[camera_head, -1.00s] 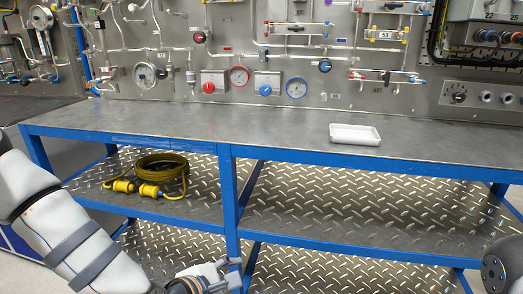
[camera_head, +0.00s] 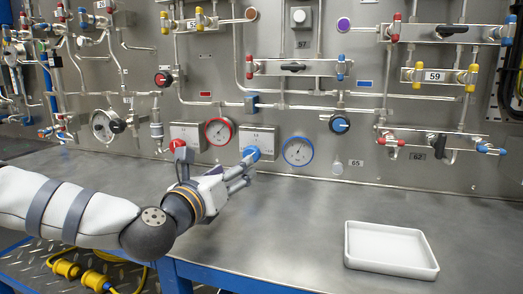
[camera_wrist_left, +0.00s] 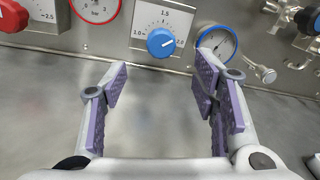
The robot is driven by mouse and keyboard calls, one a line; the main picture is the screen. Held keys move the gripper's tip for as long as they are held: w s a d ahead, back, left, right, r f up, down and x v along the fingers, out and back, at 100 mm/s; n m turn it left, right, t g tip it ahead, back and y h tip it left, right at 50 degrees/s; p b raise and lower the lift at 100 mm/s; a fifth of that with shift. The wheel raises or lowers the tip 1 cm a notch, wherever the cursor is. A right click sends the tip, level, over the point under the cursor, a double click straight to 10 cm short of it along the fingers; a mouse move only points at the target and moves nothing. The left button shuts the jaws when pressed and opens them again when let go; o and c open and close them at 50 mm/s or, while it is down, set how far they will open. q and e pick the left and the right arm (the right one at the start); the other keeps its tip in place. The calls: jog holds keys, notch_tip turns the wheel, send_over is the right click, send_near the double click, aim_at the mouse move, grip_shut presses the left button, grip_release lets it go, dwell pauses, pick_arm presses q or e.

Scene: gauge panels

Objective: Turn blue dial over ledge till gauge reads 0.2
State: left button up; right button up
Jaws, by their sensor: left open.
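The blue dial (camera_head: 250,154) sits on a pale scale plate (camera_head: 264,139) low on the panel, just above the metal ledge (camera_head: 300,200). In the left wrist view the blue dial (camera_wrist_left: 161,43) shows whole, with a white pointer line toward the upper right, near the 2.0 mark. The blue-rimmed gauge (camera_head: 298,151) is just right of it; it also shows in the left wrist view (camera_wrist_left: 217,42), its needle reading too small to tell. My left gripper (camera_head: 244,178) is open and empty in front of and below the blue dial, apart from it. My right gripper is not in view.
A red dial (camera_head: 178,145) and red-rimmed gauge (camera_head: 219,131) are left of the blue pair. A white tray (camera_head: 391,249) lies on the ledge at right. Another blue knob (camera_head: 340,124) and pipes are above. The ledge's middle is clear.

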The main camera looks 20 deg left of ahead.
aim_at(253, 153)
pick_arm(q)
jog(key=w, duration=0.3)
jog(key=w+d, duration=0.1)
jog(key=w, duration=0.6)
jog(key=shift+w+d+b, duration=0.15)
jog(key=shift+b, duration=0.15)
